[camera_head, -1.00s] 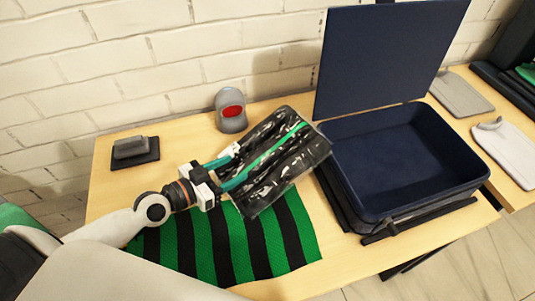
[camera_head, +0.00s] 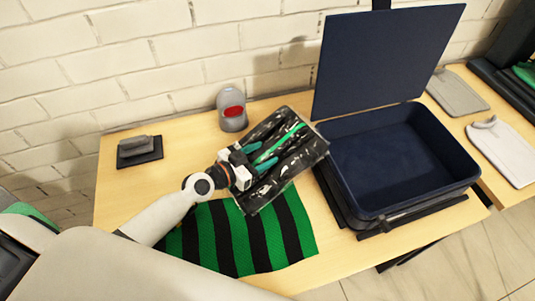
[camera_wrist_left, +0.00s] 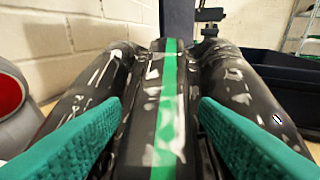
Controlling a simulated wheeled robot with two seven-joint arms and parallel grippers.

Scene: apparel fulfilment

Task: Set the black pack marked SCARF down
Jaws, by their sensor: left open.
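The black pack (camera_head: 290,160), glossy and clear-wrapped with a green stripe along its middle, is at the table's centre, partly over the striped cloth. No SCARF lettering is readable. My left gripper (camera_head: 261,157) is open at the pack's left part, its two teal fingers apart on either side of the middle fold. In the left wrist view the pack (camera_wrist_left: 167,85) fills the space between and beyond the fingers (camera_wrist_left: 160,110). Whether the pack's underside fully rests on the surface is hidden. My right gripper is out of view.
A green-and-black striped cloth (camera_head: 235,240) lies at the table's front. An open navy bin (camera_head: 400,165) with a raised lid (camera_head: 385,60) stands right of the pack. A grey device with a red button (camera_head: 232,107) is behind; a small dark stand (camera_head: 139,152) is at left.

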